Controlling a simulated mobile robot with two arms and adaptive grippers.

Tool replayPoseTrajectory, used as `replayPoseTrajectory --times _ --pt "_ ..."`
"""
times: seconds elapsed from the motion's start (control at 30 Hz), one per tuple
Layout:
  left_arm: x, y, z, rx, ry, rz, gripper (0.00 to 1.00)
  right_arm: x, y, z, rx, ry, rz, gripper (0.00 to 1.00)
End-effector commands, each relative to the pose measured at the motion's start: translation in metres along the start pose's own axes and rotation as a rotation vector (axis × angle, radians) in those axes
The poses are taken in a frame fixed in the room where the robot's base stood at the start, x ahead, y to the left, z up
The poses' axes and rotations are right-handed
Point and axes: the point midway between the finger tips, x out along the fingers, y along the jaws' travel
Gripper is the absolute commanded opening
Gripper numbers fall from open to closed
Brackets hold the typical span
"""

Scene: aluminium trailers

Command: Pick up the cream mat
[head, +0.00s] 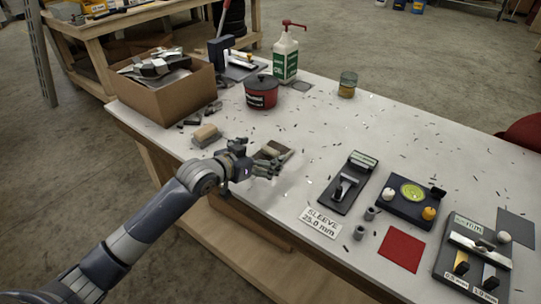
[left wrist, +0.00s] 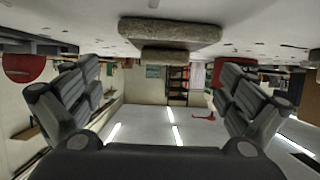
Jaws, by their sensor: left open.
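No plainly cream mat can be made out in either view. My left gripper (head: 268,166) is open and empty, low over the front edge of the white table, at a brown flat piece with a paler block on it (head: 275,149). Its fingers partly cover that piece in the head view. In the left wrist view, which looks upside down, the open fingers (left wrist: 165,100) stand wide apart, and a mottled brown flat slab (left wrist: 170,32) with a smaller block shows beyond them. A red mat (head: 401,249) and a dark grey mat (head: 515,228) lie at the right. My right gripper is not in view.
Left of the gripper are a tan block on a grey pad (head: 206,134) and a cardboard box (head: 165,97). Behind stand a red pot (head: 261,93) and a pump bottle (head: 285,58). Gauges and a sleeve label (head: 321,222) lie right. The table's middle has small shavings.

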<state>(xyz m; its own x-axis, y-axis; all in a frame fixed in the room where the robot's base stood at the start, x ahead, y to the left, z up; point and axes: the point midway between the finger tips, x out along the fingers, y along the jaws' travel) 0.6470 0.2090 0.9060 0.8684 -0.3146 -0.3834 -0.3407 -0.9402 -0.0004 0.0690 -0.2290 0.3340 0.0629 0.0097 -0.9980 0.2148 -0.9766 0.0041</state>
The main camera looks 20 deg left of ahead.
Motion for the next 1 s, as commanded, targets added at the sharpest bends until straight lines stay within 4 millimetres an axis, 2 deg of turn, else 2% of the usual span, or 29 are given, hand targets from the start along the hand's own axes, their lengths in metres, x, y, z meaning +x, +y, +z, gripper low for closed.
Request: replayPoseTrajectory --times 0.3,0.43,0.67,0.87,1.0 --pt "0.039 -0.006 0.001 -0.002 0.001 -0.001 0.98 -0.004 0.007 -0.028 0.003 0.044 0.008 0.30" --pt "0.045 -0.005 0.001 0.001 0.001 0.000 0.98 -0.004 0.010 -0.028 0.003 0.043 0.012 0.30" --pt "0.046 -0.005 0.002 0.001 0.001 0.000 0.98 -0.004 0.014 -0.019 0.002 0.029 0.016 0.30" --pt "0.046 -0.005 0.002 0.000 0.000 0.000 0.53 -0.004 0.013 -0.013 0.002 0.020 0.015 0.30" --pt "0.046 -0.005 0.002 0.000 0.000 0.000 0.51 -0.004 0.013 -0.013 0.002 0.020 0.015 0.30"
